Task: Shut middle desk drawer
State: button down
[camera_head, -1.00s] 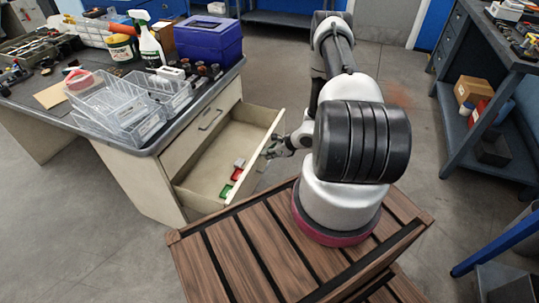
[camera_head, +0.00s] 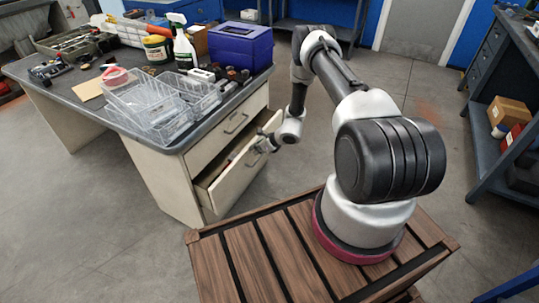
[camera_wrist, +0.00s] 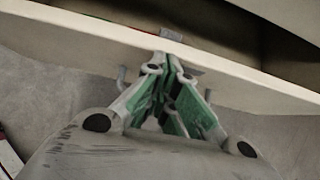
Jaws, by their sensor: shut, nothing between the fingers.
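The middle desk drawer (camera_head: 238,177) is partly open, below a closed top drawer (camera_head: 227,137) in the desk pedestal. A narrow strip of its inside shows in the head view. My gripper (camera_head: 264,146) is shut and empty at the outer side of the drawer front. In the wrist view, the gripper (camera_wrist: 170,68) has its green-padded fingers together, with the tips at the cream drawer front (camera_wrist: 230,80). The fingers and the wrist body hide most of the drawer handle; small grey ends of it show on either side. I cannot tell whether the tips touch the front.
The desk top (camera_head: 95,108) holds clear plastic trays (camera_head: 155,105), a blue box (camera_head: 240,45), a spray bottle (camera_head: 183,47) and other items. A workbench with shelves (camera_head: 500,140) stands at the right.

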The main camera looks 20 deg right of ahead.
jog(key=shift+w+a, duration=0.85)
jog(key=shift+w, duration=0.25)
jog(key=shift+w+a, duration=0.85)
jog(key=shift+w, duration=0.2)
